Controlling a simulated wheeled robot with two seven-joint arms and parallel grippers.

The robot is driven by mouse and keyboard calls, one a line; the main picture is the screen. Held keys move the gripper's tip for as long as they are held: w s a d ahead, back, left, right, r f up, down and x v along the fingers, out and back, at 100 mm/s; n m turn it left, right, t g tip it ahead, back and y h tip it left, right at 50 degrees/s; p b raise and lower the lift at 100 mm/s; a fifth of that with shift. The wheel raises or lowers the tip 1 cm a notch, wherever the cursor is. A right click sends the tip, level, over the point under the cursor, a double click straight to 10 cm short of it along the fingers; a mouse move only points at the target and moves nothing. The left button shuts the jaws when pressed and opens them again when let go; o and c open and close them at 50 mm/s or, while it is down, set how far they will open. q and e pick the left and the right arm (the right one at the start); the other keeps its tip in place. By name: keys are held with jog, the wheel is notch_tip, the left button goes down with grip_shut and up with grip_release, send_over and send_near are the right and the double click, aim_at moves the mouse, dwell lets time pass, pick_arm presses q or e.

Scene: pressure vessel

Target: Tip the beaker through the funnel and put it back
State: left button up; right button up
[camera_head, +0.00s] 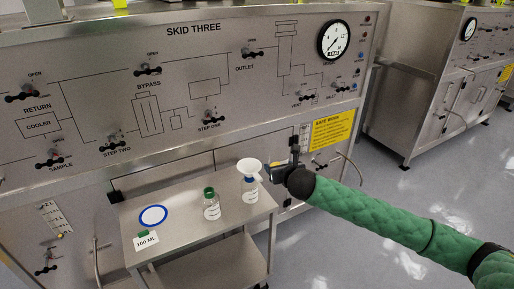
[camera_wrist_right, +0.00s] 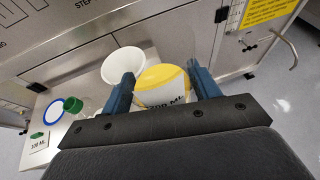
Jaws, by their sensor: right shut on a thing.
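In the right wrist view, my right gripper (camera_wrist_right: 162,90) is shut on the beaker (camera_wrist_right: 163,88), a pale cup with a yellow top and an ML label, between its two blue fingers. The white funnel (camera_wrist_right: 121,66) is just left of the beaker there. In the head view, the funnel (camera_head: 249,165) sits in the neck of a clear bottle (camera_head: 250,189) on the steel table. My right gripper (camera_head: 281,172) is close to the funnel's right side; the beaker is mostly hidden there, and I cannot tell its tilt. My left gripper is not in view.
The steel table (camera_head: 185,232) also holds a green-capped bottle (camera_head: 211,206), a blue-rimmed white ring mark (camera_head: 153,215) and a 100 ML card (camera_head: 146,241). The skid panel (camera_head: 190,80) with valves and a gauge (camera_head: 334,40) rises behind. Open floor lies to the right.

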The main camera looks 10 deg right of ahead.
aim_at(272, 152)
jog(key=w+r, duration=0.1)
jog(key=w+a+r+n+y, duration=0.1)
jog(key=w+a+r+y, duration=0.1)
jog(key=shift+w+r+n, duration=0.3)
jog(key=shift+w, duration=0.1)
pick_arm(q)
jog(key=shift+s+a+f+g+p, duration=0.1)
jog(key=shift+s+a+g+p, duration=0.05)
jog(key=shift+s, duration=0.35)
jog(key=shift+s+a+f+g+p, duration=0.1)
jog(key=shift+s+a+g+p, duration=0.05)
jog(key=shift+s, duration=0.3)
pick_arm(e)
jog(key=w+r+n+g+y, duration=0.4)
jog(key=w+n+y, duration=0.2)
jog(key=shift+w+a+r, duration=0.25)
jog(key=shift+w+r, duration=0.05)
jog(key=shift+r, duration=0.05)
